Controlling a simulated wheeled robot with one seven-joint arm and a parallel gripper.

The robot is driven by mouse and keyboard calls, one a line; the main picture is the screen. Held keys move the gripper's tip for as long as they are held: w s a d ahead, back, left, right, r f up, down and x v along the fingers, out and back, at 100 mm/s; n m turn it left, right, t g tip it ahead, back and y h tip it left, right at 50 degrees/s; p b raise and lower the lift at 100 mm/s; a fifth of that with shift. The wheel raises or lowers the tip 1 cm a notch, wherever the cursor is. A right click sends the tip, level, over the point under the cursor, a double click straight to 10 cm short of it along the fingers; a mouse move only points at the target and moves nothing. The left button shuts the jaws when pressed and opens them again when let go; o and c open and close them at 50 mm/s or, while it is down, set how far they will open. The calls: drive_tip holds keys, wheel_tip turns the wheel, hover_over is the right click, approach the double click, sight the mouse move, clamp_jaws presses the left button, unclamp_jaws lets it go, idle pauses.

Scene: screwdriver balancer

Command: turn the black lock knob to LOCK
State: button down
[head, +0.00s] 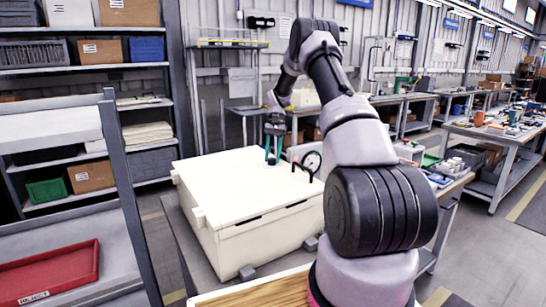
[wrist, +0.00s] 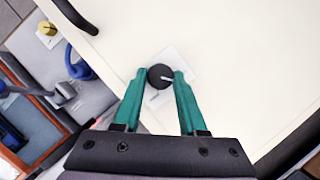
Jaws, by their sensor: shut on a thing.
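The black lock knob (wrist: 157,77) is round with a white pointer mark, which points right in the wrist view. It sits on a small pale label plate (wrist: 181,58) on the cream lid; the lettering is not readable. My gripper (wrist: 161,73) has its two green fingers on either side of the knob and is shut on it. In the head view, my gripper (head: 274,150) reaches down to the top of the large cream box (head: 262,238); the knob cannot be made out there.
A black handle (head: 303,172) and a round gauge (head: 312,161) stand just right of my gripper in the head view. The wrist view shows a blue object (wrist: 82,66) and a yellow object (wrist: 46,28) beyond the lid's edge. The lid around the knob is mostly clear.

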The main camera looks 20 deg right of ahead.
drive_tip(key=shift+w+n, duration=0.1)
drive_tip(key=shift+n, duration=0.8)
drive_tip(key=shift+h, duration=0.3)
drive_tip(key=shift+c, duration=2.3)
unclamp_jaws()
drive_tip(key=v, duration=1)
drive_tip(key=shift+w+r, duration=0.25)
drive_tip(key=shift+r, duration=0.1)
